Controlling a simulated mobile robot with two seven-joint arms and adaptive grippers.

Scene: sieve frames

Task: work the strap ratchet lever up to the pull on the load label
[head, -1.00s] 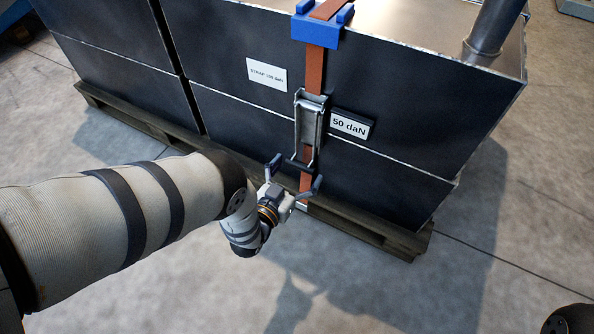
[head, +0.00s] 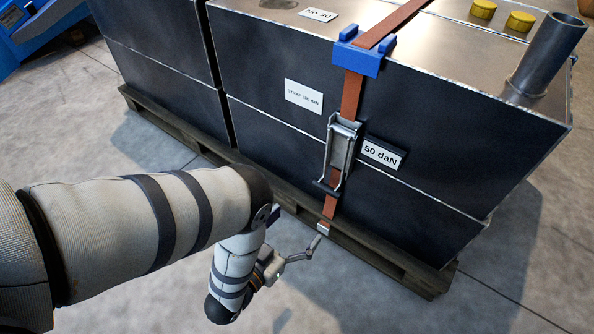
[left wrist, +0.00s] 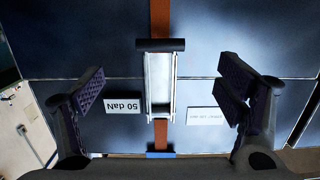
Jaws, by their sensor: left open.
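The strap ratchet (head: 343,145) is a grey metal frame on the orange strap (head: 351,95), on the dark crate's front. Its lever hangs down along the strap, with a black handle bar (head: 327,188) at the lower end. A readout (head: 382,153) beside it shows "50 daN". The white load label (head: 304,96) is left of the strap; it names the strap and a daN value, its digits hard to read. My left gripper (head: 295,233) is open and empty, below and apart from the handle. In the left wrist view the ratchet (left wrist: 160,85) appears upside down between the spread fingers.
The dark crates (head: 450,130) stand on a wooden pallet (head: 390,258) whose edge juts out near my left gripper. A blue corner protector (head: 358,60) holds the strap at the top edge. A metal pipe (head: 548,55) rises at right. Floor in front is clear.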

